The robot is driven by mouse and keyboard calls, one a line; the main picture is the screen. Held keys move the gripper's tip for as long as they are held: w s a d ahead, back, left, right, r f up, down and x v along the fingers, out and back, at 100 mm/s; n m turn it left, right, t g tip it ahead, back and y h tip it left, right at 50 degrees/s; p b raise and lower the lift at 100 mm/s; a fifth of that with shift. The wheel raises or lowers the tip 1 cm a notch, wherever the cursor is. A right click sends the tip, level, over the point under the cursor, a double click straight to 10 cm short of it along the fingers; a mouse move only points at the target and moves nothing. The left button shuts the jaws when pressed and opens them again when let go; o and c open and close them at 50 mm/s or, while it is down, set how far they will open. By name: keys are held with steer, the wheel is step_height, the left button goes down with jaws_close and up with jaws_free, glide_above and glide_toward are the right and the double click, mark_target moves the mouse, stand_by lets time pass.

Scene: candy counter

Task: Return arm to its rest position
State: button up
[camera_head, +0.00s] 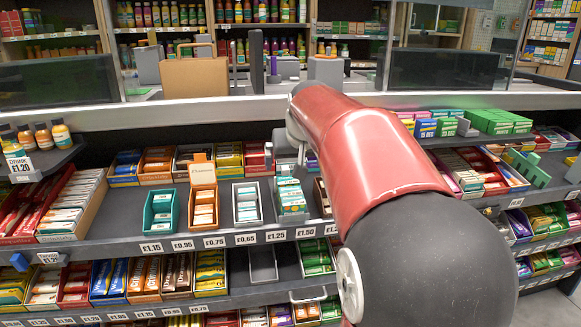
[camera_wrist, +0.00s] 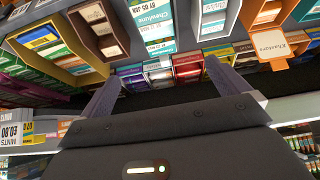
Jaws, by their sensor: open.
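My arm (camera_head: 360,150) reaches from the lower right of the head view forward to the candy shelves. Its red and black links hide part of the shelf's middle right. My gripper (camera_wrist: 163,75) shows in the wrist view with its two fingers wide apart and nothing between them. Beyond the fingertips are boxes of small packs. In the head view the gripper is mostly hidden behind the red link.
A grey shelf (camera_head: 115,250) with price labels holds several candy boxes, including a teal box (camera_head: 147,222), an orange box (camera_head: 193,218) and a white box (camera_head: 236,215). Bottles (camera_head: 43,137) stand at left. A counter with a cardboard box (camera_head: 195,78) is behind.

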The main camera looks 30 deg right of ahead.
steer(key=s+a+f+n, duration=0.1)
steer(key=s+a+f, duration=0.3)
steer(key=s, duration=0.5)
steer(key=s+a+f+n+g+y, duration=0.1)
steer(key=s+a+f, duration=0.4)
steer(key=s, duration=0.4)
steer(key=s+a+f+n+y, duration=0.1)
steer(key=s+a+f, duration=0.4)
steer(key=s, duration=0.4)
steer(key=shift+s+a+g, duration=0.15)
steer(key=shift+a+g, duration=0.25)
steer(key=shift+a, duration=0.5)
